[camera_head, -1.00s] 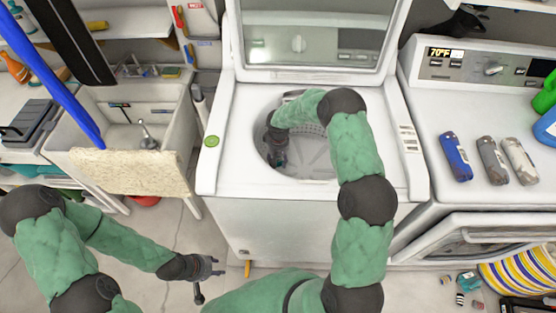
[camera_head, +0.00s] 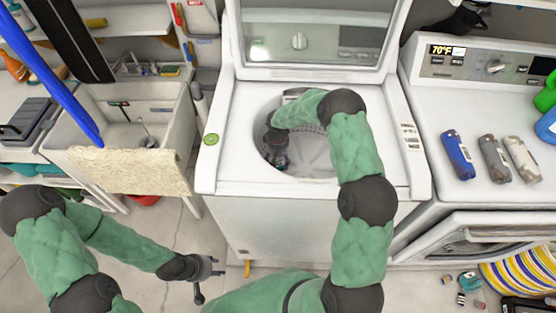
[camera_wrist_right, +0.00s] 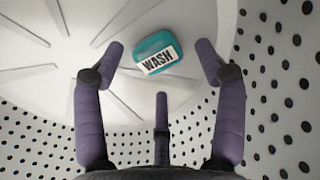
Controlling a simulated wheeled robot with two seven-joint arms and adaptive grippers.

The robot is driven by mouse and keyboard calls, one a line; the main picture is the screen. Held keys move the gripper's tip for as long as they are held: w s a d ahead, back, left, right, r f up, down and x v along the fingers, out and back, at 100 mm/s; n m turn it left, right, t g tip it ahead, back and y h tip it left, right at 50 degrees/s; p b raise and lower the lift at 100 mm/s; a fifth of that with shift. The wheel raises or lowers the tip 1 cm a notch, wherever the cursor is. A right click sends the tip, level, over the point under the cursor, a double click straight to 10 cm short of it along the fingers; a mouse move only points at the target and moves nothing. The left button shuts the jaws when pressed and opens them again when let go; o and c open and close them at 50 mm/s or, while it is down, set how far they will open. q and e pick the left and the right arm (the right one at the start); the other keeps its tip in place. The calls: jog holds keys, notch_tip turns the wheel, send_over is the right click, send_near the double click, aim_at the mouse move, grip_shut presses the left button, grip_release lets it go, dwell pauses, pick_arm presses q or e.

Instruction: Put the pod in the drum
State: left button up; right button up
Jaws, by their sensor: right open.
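The pod (camera_wrist_right: 157,52) is a small teal, rounded block with a white "WASH" label. In the right wrist view it appears against the pale floor of the drum, beyond my fingertips and apart from them. The drum (camera_head: 315,155) of the open top-load washer has a finned floor and a wall with dark holes (camera_wrist_right: 285,70). My right gripper (camera_head: 279,160) reaches down inside the drum. Its three purple-grey fingers (camera_wrist_right: 160,75) are spread open and empty. The pod cannot be made out in the head view. My left gripper (camera_head: 212,268) hangs empty with fingers apart in front of the washer.
The washer lid (camera_head: 310,75) stands raised. A green disc (camera_head: 211,139) is on the washer's left rim. A sink (camera_head: 140,115) with a beige cloth (camera_head: 130,172) is at left. Small items lie on the floor at lower right.

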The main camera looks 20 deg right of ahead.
jog(key=shift+r+p, duration=0.4)
jog(key=shift+r, duration=0.05)
notch_tip(320, 180, up, 12)
jog(key=p, duration=0.3)
jog(key=shift+r, duration=0.15)
jog(key=shift+r+p, duration=0.1)
jog(key=shift+p, duration=0.2)
